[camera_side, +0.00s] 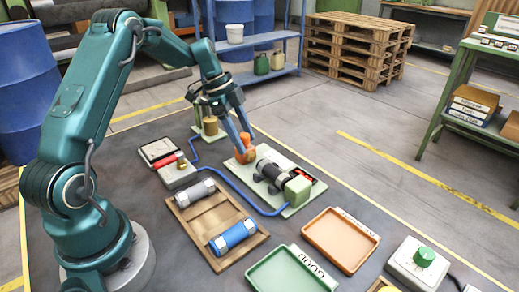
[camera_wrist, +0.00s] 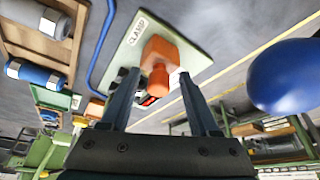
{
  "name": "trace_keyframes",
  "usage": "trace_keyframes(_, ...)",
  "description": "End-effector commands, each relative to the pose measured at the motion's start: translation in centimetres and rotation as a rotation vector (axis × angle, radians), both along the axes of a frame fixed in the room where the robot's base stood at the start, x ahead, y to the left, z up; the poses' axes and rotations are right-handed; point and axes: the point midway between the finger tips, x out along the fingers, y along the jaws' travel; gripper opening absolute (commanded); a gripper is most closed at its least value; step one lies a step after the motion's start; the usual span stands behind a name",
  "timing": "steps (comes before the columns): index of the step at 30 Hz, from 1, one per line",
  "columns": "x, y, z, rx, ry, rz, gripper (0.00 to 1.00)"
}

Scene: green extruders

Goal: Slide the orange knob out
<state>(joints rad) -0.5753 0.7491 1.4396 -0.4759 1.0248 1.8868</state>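The orange knob (camera_side: 245,139) shows beside my fingertips in the side view. In the wrist view the knob (camera_wrist: 159,77) sticks out of an orange block (camera_wrist: 157,50) on a pale green plate marked CLAMP (camera_wrist: 188,52). My gripper (camera_side: 240,134) points down at it. In the wrist view my gripper (camera_wrist: 158,77) is open, one finger on each side of the knob, with a visible gap at least on the right. I cannot tell whether the fingertips reach the knob's depth. The dark clamp body (camera_side: 268,172) with its green end stands on the same plate.
A blue hose (camera_side: 232,186) curves beside the plate. A wooden tray (camera_side: 222,262) holds a grey and a blue cylinder. An orange tray (camera_side: 322,262), a green tray (camera_side: 270,280) and a box with a green dial (camera_side: 424,257) stand nearer the camera.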

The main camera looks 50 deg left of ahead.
Motion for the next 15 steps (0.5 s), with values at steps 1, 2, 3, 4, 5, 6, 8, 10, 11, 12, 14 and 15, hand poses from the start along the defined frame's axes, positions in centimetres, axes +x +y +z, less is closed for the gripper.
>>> trace_keyframes(1,-0.2,0.0,-0.1,0.003,0.011,-0.002,0.60)
trace_keyframes(2,-0.2,0.0,0.1,0.003,0.011,-0.002,0.60)
trace_keyframes(3,-0.2,0.0,0.5,0.003,0.011,-0.002,0.60)
trace_keyframes(4,-0.2,0.1,0.7,0.003,0.009,-0.003,0.60)
trace_keyframes(5,-0.2,0.1,1.0,0.004,0.007,-0.002,0.60)
trace_keyframes(6,-0.2,0.1,1.3,0.003,0.008,-0.002,0.60)
trace_keyframes(8,-0.1,0.1,1.8,0.003,0.007,-0.001,0.60)
trace_keyframes(10,-0.1,0.1,2.4,0.002,0.004,-0.001,0.60)
trace_keyframes(11,-0.1,0.1,2.7,0.002,0.004,-0.002,0.60)
trace_keyframes(12,-0.1,0.1,3.0,0.002,0.004,-0.002,0.60)
trace_keyframes(14,-0.1,0.1,3.4,0.003,0.004,-0.001,0.60)
trace_keyframes(15,-0.1,0.1,3.6,0.002,0.004,0.000,0.60)
